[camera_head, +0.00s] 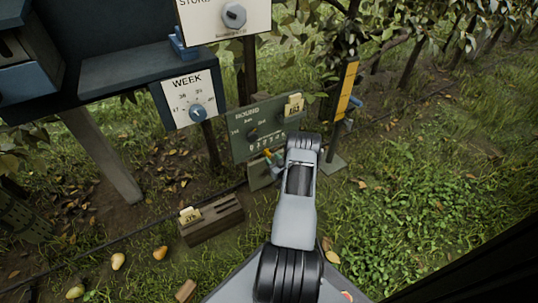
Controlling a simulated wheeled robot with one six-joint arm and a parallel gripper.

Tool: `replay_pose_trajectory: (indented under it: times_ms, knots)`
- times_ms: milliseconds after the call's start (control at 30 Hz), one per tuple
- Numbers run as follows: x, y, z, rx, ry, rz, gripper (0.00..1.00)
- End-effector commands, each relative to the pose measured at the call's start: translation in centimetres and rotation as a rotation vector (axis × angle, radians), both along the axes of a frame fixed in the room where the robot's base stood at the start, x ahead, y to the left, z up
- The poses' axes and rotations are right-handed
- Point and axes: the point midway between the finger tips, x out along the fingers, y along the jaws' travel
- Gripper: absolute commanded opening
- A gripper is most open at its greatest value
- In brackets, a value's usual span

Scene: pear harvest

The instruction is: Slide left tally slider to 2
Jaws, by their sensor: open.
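A green board marked ROUND (240,150) stands ahead of my arm, with a dial and a row of small digits along its lower part. Below it is a smaller green panel (259,177), partly hidden by my arm. Small teal and orange parts (273,158) show at its upper edge beside my arm; I cannot tell whether they are tally sliders or at which number any slider sits. My arm reaches forward over the grass to the boards. My gripper is hidden behind the arm's far joint.
A WEEK dial board (176,110) and a dark shelf (140,68) are at the upper left. A yellow gauge (347,90) on a post stands right of the ROUND board. A slotted wooden block (212,222) and several pears (118,261) lie lower left. Grass at right is clear.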

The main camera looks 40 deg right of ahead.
Motion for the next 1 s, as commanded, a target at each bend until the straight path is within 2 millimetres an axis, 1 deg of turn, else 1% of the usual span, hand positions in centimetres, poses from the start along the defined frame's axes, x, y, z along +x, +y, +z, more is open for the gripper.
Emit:
replay_pose_trajectory:
  times_ms: [33,200,400,500,700,1000]
  knots:
    - [-1.2,0.1,0.3,0.005,0.002,-0.005,0.45]
    - [-4.6,1.0,0.3,0.003,0.001,-0.004,0.45]
    - [-7.7,1.7,0.2,0.002,0.001,-0.002,0.45]
    - [-8.7,2.0,0.1,0.002,0.002,-0.001,0.45]
    - [-9.6,2.3,0.1,0.000,-0.001,0.001,0.45]
    - [-9.7,2.3,0.0,0.000,-0.001,0.001,0.45]
